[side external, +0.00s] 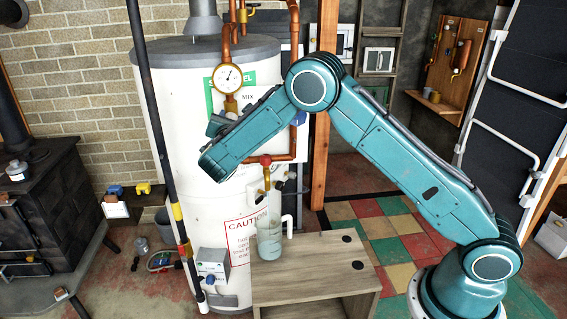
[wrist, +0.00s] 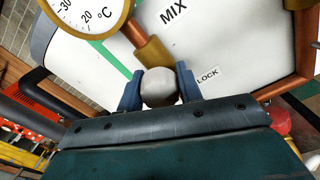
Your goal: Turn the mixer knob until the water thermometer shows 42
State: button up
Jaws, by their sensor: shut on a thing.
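The mixer knob (wrist: 160,86) is a grey rounded knob below a brass fitting in the wrist view, under the MIX label (wrist: 173,11). My gripper (wrist: 160,92) is shut on it, with one blue finger on each side. The dial thermometer (side external: 227,78) has a white face and brass rim, on a copper pipe in front of the white tank. In the side view its needle is too small to read. Only the lower part of the dial (wrist: 82,12) shows in the wrist view, with 20, 30 and °C visible but no needle. My arm hides the knob in the side view.
A clear vessel of water (side external: 270,238) stands on the wooden bench (side external: 318,268) below the red-handled tap (side external: 265,161). Copper pipes (side external: 297,60) run close beside my arm. A dark striped pole (side external: 160,140) stands left of the tank (side external: 172,100). A stove (side external: 40,220) is far left.

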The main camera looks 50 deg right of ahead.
jog(key=shift+m, duration=0.8)
jog(key=o, duration=1)
jog(key=shift+s+a, duration=0.1)
jog(key=v, duration=1.3)
jog(key=shift+s+a+r, duration=0.1)
jog(key=shift+s+a, duration=0.05)
jog(key=shift+s, duration=0.05)
